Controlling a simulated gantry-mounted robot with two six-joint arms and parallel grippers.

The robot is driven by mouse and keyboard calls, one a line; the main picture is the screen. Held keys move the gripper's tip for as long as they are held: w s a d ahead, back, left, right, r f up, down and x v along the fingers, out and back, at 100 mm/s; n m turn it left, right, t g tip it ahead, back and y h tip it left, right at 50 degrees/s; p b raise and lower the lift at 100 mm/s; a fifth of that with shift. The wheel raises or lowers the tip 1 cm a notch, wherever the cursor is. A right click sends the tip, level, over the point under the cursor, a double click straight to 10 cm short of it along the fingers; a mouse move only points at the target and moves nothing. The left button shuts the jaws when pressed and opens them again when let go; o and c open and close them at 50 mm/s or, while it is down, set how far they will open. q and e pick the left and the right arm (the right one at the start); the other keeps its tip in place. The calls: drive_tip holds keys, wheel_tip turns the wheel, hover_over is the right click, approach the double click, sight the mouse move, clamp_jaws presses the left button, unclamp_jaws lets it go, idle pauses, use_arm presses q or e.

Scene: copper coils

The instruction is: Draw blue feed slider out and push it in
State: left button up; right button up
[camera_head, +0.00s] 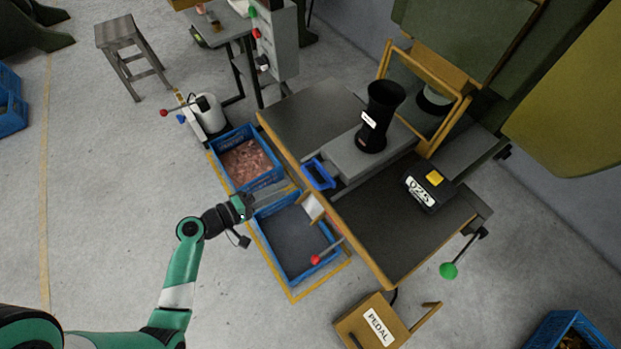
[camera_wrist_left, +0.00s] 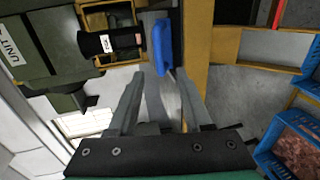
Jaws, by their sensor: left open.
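The blue feed slider handle (camera_head: 319,174) is a blue loop at the front edge of the machine table, at the end of the grey feed block (camera_head: 368,160). My left gripper (camera_head: 294,188) is open and empty, over the crates just in front of the handle. In the left wrist view, the blue handle (camera_wrist_left: 163,48) lies straight ahead of my left gripper (camera_wrist_left: 160,74), between the lines of its two fingers. Its near end appears at fingertip level, but I cannot tell whether they touch. My right gripper is not in view.
A black cylinder (camera_head: 380,116) stands on the feed block. Below are a blue crate of copper pieces (camera_head: 221,147) and a dark-bottomed blue crate (camera_head: 268,251). A red-knobbed lever (camera_head: 315,260) sticks out at the table front. A pedal box (camera_head: 371,328) stands on the floor.

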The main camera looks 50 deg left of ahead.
sight(309, 175)
use_arm(q)
drive_tip(key=b+x, duration=0.5)
drive_tip(key=x, duration=0.5)
drive_tip(key=shift+w+d, duration=0.1)
drive_tip(key=shift+w, duration=0.2)
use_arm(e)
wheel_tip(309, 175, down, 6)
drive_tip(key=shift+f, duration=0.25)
use_arm(q)
clamp_jaws()
idle(0.3)
